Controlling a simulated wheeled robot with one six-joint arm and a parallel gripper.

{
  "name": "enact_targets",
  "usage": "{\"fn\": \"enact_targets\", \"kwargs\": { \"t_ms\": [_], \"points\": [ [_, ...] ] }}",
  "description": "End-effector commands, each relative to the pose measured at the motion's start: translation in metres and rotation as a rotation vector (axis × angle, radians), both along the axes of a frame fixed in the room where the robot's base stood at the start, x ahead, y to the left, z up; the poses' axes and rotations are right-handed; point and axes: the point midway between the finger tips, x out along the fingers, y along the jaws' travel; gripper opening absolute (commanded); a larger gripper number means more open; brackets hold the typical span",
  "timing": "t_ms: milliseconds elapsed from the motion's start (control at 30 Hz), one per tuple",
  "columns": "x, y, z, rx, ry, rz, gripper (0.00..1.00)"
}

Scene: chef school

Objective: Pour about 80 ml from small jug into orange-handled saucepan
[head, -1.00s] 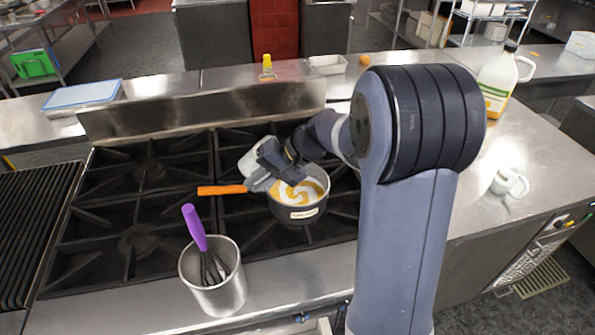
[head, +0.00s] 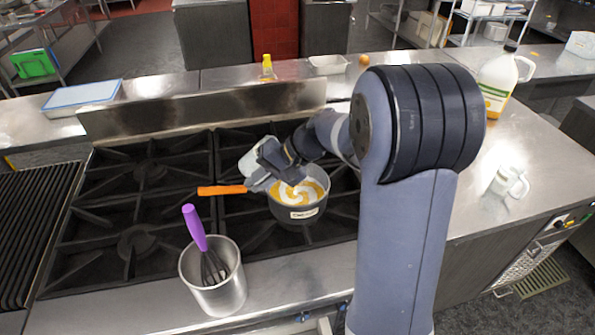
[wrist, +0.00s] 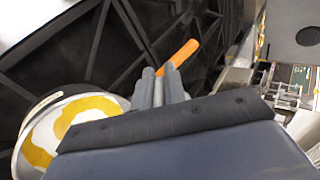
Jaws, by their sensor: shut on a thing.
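The saucepan (head: 298,213) is dark with a pale label and stands on the stove, its orange handle (head: 222,190) pointing left. It holds orange-yellow and white swirled contents. Its rim and contents also show at the lower left of the wrist view (wrist: 40,143). My gripper (head: 262,180) is over the pan's left rim, near the handle. A pale, tilted small jug (head: 250,160) shows just behind the gripper, partly hidden by it, and I take it as the thing held. In the wrist view the fingers (wrist: 160,86) are close together. The jug's spout and any stream cannot be made out clearly.
A steel pot (head: 213,280) with a purple-handled whisk (head: 195,228) stands at the front edge. A second white jug-like vessel (head: 508,182) is on the right counter, near a large bottle (head: 497,80). A yellow bottle (head: 267,67) stands behind the backsplash. Left burners are clear.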

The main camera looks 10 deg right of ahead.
Motion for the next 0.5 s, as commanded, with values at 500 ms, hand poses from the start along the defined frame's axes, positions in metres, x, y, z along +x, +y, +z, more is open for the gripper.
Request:
{"fn": "enact_targets", "kwargs": {
  "t_ms": [500],
  "points": [
    [0.0016,0.0086,0.0010,-0.251,0.049,0.002,0.00]
  ]
}}
